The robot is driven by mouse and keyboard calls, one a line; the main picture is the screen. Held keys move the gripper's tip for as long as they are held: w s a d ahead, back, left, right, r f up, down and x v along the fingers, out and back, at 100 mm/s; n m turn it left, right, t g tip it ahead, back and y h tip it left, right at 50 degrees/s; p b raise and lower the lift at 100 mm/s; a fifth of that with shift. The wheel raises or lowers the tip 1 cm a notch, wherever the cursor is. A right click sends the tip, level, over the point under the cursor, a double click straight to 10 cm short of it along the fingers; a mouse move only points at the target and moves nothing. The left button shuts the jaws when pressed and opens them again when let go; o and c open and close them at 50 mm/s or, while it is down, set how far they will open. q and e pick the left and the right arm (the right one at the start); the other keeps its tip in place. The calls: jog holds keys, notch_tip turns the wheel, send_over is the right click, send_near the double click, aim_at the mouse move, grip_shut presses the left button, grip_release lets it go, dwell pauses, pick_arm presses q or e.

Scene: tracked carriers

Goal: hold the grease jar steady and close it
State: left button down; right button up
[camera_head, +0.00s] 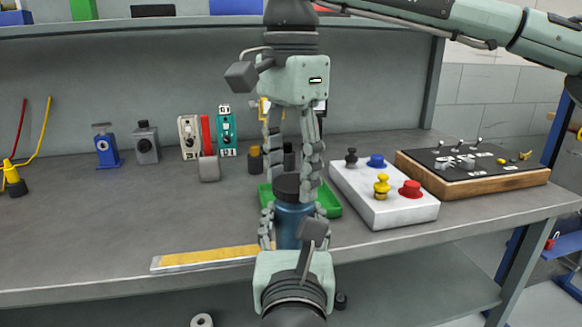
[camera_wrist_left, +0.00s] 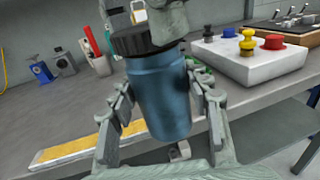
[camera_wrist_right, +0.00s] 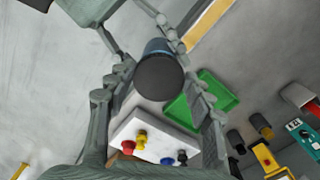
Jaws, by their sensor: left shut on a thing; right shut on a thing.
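The grease jar (camera_head: 287,226) is a blue cylinder with a dark lid (camera_head: 287,187) on its top, near the front of the bench. My left gripper (camera_head: 293,222) is shut around the jar's body from the front; the left wrist view shows its fingers on both sides of the blue body (camera_wrist_left: 162,95). My right gripper (camera_head: 291,187) comes down from above, shut on the lid. In the right wrist view the round lid (camera_wrist_right: 159,78) sits between its fingers, with a little blue body behind it. The lid's seating on the jar is partly hidden by the fingers.
A green tray (camera_head: 331,203) lies just behind the jar. A white box with coloured knobs (camera_head: 385,212) stands to the right, beside a wooden-edged switch panel (camera_head: 470,178). A yellow strip (camera_head: 205,259) lies at the bench's front edge. The left bench top is mostly clear.

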jog(key=shift+f, duration=0.55)
dwell(0.4)
